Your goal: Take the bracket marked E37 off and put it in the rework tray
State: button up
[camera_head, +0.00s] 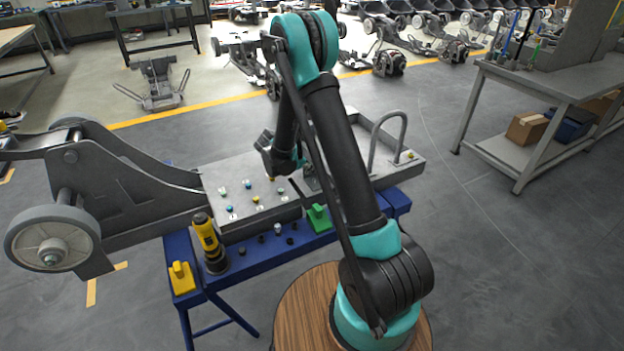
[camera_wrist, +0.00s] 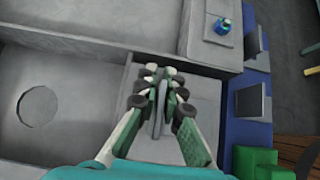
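My gripper (camera_wrist: 164,72) has its green-padded fingers closed in on a thin, upright grey plate, which looks like a bracket (camera_wrist: 159,112). No E37 mark is legible on it. It is over a light grey surface inside a walled recess of the chassis. In the head view my arm hides the fingertips and most of this part. The grey chassis plate (camera_head: 239,207) to the left carries several blue, yellow and pale fasteners with small labels. I cannot pick out the rework tray with certainty.
A blue stand (camera_head: 179,245) runs along the chassis front. It bears a yellow-and-black driver (camera_head: 208,240), a yellow block (camera_head: 181,278), a green block (camera_head: 318,218) and small dark pieces. A curved grey handle (camera_head: 389,140) rises behind my arm. A workbench (camera_head: 560,82) stands right; floor between is clear.

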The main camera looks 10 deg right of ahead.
jog(key=shift+r, duration=0.15)
grip_shut()
notch_tip(320, 180, up, 20)
dwell(0.5)
